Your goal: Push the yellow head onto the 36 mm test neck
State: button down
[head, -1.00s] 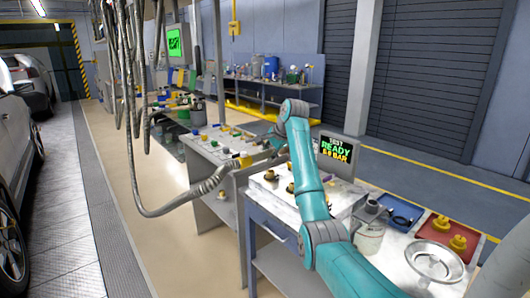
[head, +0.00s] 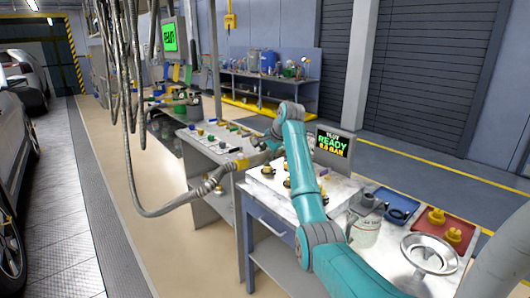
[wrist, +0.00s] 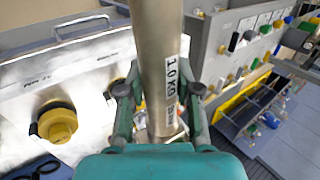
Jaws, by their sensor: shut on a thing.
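My gripper (wrist: 158,112) is shut around a grey metal tube (wrist: 157,45) with a white printed label in the wrist view. In the head view the gripper (head: 264,150) is small, at the left edge of the white test bench. A flexible grey hose (head: 190,205) leads up to it, with a yellow part (head: 242,163), probably the yellow head, near its end. The test plate carries several yellow and black necks; one neck (wrist: 58,122) shows left of my gripper in the wrist view. I cannot tell which neck is 36 mm. The tube's far end is hidden.
A screen (head: 333,145) reading READY stands behind the bench. A grey can (head: 366,222), a blue tray (head: 398,205), a red tray (head: 462,220) with yellow heads and a metal funnel dish (head: 430,252) are at right.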

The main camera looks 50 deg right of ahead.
jog(key=shift+f, duration=3.35)
dwell(0.7)
jog(key=c, duration=0.7)
grip_release()
jog(key=shift+v, duration=6)
